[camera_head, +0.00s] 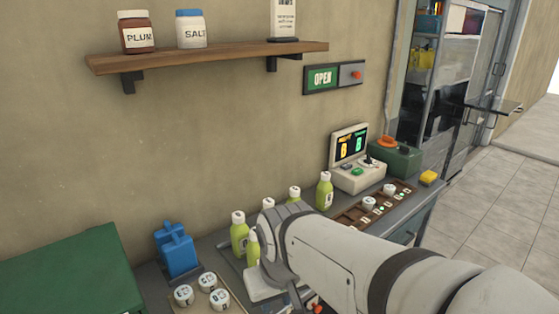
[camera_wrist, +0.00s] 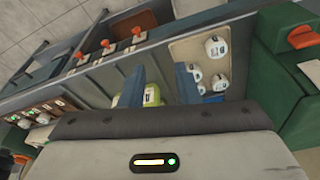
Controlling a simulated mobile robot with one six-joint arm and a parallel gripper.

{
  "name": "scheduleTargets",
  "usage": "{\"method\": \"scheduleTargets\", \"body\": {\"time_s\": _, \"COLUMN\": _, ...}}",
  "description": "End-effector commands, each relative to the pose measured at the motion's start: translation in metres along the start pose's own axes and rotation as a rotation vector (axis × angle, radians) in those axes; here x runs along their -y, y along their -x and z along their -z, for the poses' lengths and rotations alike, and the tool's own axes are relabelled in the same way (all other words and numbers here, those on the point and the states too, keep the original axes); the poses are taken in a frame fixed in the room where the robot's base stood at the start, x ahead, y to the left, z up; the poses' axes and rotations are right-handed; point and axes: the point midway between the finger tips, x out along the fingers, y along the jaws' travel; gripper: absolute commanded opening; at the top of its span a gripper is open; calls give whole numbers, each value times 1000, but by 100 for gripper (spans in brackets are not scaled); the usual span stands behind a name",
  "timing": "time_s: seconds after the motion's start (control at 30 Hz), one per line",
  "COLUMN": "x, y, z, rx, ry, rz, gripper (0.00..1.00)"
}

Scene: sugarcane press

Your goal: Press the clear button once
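A white console (camera_head: 358,180) stands on the counter against the wall. It has a dark screen with yellow and green digits, a green button (camera_head: 357,171) and a small black knob beside it. Any button labels are too small to read. My gripper (camera_wrist: 160,82) shows two blue fingers set apart in the wrist view. A green bottle (camera_wrist: 152,95) shows between and below them, and the fingers do not appear closed on it. In the head view my arm reaches over the counter, left of the console. The fingertips are not clear there.
Several green bottles (camera_head: 239,235) stand near my wrist, one (camera_head: 324,191) beside the console. White lidded jars (camera_head: 184,296), a blue container (camera_head: 177,250) and a green box (camera_head: 75,275) are at left. A slotted wooden tray (camera_head: 354,215) lies before the console. A shelf (camera_head: 210,55) is above.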

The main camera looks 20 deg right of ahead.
Motion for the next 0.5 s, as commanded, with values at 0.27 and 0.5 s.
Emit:
{"method": "scheduleTargets", "body": {"time_s": 0.27, "x": 0, "y": 0, "z": 0, "rx": 0, "ry": 0, "rz": 0, "gripper": 6}}
{"method": "scheduleTargets", "body": {"time_s": 0.5, "x": 0, "y": 0, "z": 0, "rx": 0, "ry": 0, "rz": 0, "gripper": 0}}
